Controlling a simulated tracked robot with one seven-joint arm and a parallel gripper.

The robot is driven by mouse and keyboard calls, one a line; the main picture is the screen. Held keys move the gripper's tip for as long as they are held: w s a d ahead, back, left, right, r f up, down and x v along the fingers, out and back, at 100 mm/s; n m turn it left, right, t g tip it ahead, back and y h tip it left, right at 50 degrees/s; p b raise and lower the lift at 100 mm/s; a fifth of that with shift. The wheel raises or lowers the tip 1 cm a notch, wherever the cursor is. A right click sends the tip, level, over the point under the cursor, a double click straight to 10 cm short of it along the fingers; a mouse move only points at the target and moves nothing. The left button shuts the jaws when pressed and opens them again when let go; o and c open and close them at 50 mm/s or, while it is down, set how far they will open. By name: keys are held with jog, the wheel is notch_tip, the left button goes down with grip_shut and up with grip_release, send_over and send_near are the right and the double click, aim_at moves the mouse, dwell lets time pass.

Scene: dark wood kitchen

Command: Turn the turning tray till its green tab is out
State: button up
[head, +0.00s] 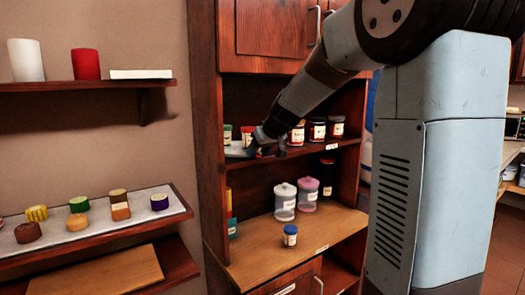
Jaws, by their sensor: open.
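The turning tray (236,151) appears as a pale grey disc edge on the cupboard's upper shelf, behind and left of my gripper. Small jars stand at it, one with a green lid (227,128) and one with a red lid (247,129). I cannot make out a green tab on the tray; my gripper hides part of the rim. My gripper (268,147) is open at the front of the shelf, close to the tray's right side. I cannot tell whether it touches the tray.
Several dark-lidded jars (317,128) stand right of my gripper on the same shelf. The cupboard's left side panel (205,130) stands close to the tray. Wall shelves are further left.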

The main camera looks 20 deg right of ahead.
jog(key=shift+c, duration=0.2)
grip_shut()
dwell(0.3)
